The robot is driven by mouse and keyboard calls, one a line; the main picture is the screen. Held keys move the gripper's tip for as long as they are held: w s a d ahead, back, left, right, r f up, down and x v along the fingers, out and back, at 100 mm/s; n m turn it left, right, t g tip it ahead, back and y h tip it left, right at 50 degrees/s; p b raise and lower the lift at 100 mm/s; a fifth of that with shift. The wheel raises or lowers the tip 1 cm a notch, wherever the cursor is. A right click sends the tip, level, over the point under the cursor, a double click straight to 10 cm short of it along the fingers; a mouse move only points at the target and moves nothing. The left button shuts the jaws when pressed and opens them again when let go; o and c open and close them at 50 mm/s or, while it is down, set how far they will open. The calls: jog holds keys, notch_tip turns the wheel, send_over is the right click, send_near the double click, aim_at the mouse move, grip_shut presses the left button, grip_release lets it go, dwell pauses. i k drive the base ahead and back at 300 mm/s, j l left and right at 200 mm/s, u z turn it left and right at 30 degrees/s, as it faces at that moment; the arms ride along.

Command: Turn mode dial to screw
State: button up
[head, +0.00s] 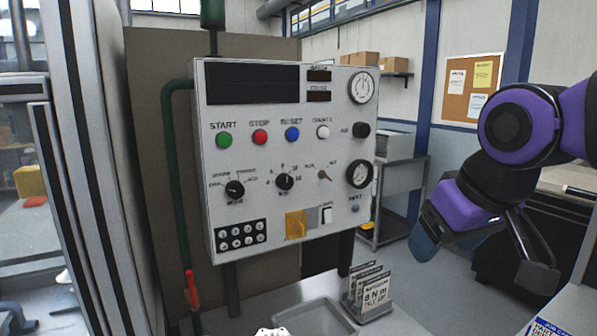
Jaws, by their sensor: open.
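The control panel (275,160) is a light grey box standing upright left of centre. The mode dial (235,189) is the black round knob at the panel's lower left, with several small labels in an arc above it. The lettering and the pointer's exact setting are too small to read surely. My gripper (478,250) is at the right, on my purple and black arm, well apart from the panel and to its right. It is open and I see nothing between its fingers.
Another black dial (284,181) sits right of the mode dial, with push buttons above and a black keypad (241,235) below. A grey tray (315,318) and a card holder (372,308) stand on the bench in front. A green pipe with a red end (191,287) runs along the panel's left side.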

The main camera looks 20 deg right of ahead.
aim_at(234, 189)
jog(key=j+u, duration=0.3)
jog(key=j, duration=1.05)
